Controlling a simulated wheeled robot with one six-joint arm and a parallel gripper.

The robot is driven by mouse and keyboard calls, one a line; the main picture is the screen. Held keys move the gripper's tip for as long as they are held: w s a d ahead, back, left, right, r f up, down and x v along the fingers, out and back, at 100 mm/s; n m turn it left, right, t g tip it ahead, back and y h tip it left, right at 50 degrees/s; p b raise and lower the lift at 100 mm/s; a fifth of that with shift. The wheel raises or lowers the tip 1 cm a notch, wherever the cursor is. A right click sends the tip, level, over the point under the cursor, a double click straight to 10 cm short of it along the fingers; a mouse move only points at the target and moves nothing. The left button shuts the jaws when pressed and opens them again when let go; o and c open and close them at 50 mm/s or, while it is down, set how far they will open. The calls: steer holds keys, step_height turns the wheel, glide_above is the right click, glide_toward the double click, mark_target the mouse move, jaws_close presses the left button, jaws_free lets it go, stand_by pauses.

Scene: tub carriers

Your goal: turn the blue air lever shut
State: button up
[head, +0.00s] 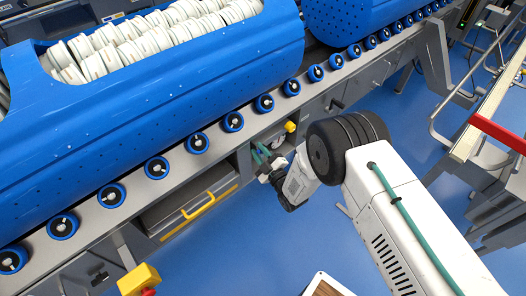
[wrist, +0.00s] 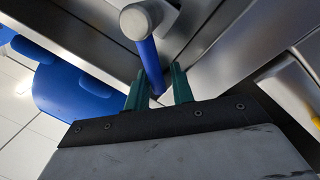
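The blue air lever (wrist: 148,60) shows in the wrist view as a blue bar running down from a light grey round hub (wrist: 140,18). My gripper (wrist: 158,82) has two dark green fingers, one on each side of the lever's lower end. The fingers stand apart, with a narrow gap visible beside the bar; I cannot tell whether either touches it. In the head view my gripper (head: 262,154) reaches to the frame below the roller conveyor. The lever cannot be made out there.
Blue tubs, one full of white rolls (head: 165,35), lie on the roller conveyor (head: 180,165) above my gripper. A yellow knob (head: 290,127) is close by. A yellow handle (head: 198,206) is on the frame to the left. Blue floor is open in front.

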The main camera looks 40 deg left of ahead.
steer(key=shift+d, duration=0.1)
steer(key=v, duration=0.7)
steer(key=shift+d, duration=0.3)
